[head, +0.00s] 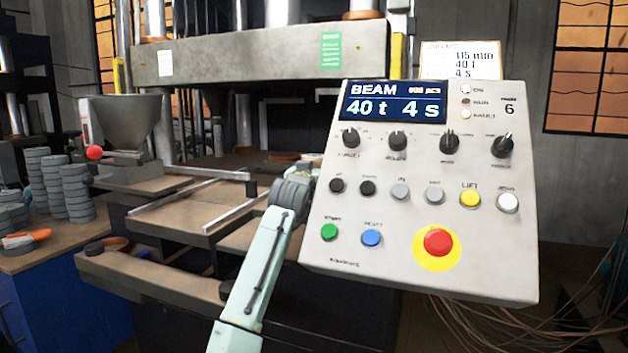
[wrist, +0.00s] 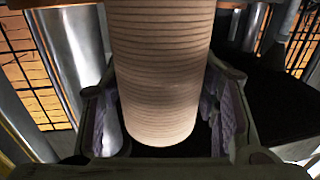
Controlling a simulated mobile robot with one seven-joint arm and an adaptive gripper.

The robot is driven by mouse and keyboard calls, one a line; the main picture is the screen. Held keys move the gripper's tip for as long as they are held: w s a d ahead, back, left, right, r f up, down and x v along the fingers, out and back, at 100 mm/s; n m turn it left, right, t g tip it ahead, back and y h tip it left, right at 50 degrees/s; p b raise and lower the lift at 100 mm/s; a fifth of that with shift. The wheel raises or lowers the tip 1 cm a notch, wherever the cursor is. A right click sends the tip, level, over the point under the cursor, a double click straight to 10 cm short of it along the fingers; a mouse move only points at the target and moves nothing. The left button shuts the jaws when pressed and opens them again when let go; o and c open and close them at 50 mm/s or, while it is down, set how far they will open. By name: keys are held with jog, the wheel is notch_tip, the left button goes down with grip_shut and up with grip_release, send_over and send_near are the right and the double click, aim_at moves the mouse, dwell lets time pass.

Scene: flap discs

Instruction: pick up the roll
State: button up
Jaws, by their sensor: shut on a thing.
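The roll (wrist: 162,70) is a beige cylinder with fine ridges around it, like a stack of thin rings. It fills the middle of the wrist view, and its top runs out of the picture. My gripper (wrist: 160,112) has one dark finger with a purplish pad on each side of the roll and is shut on it. The roll's rounded lower end shows between the fingers. In the head view my pale green arm reaches up behind the control panel, and the gripper and roll are hidden there.
The control panel (head: 420,190) with knobs and a red stop button stands close at the right. A press with a wide beam (head: 260,58) is behind it. Stacks of grey discs (head: 76,192) stand on a bench at left. Loose cables (head: 500,325) hang at lower right.

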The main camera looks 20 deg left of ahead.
jog(key=c, duration=0.4)
jog(key=shift+r, duration=0.1)
